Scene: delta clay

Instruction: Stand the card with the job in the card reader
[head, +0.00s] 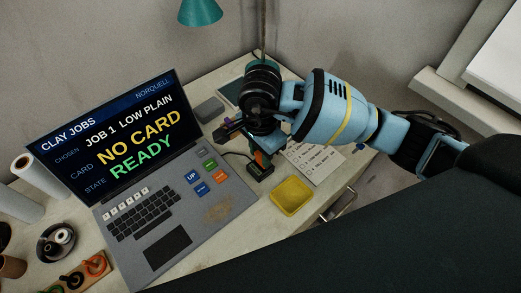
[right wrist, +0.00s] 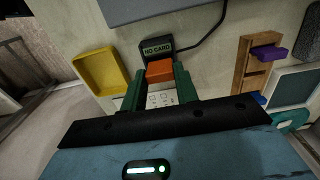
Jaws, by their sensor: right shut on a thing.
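My right gripper (right wrist: 162,72) has its green fingers shut on an orange card (right wrist: 159,69). In the right wrist view the card lies just below the black card reader (right wrist: 157,47), whose small display reads NO CARD. I cannot tell whether card and reader touch. In the head view the right gripper (head: 258,150) hangs over the card reader (head: 261,170) and partly hides it. The laptop screen (head: 105,125) reads JOB 1 LOW PLAIN, NO CARD and READY. My left gripper is not in view.
A wooden rack (right wrist: 246,76) with a purple card (right wrist: 270,52) and a blue card stands beside the reader. A yellow tray (head: 291,196) and a printed sheet (head: 318,162) lie nearby. A cable runs from the reader. The laptop keyboard (head: 143,211) is close to the left.

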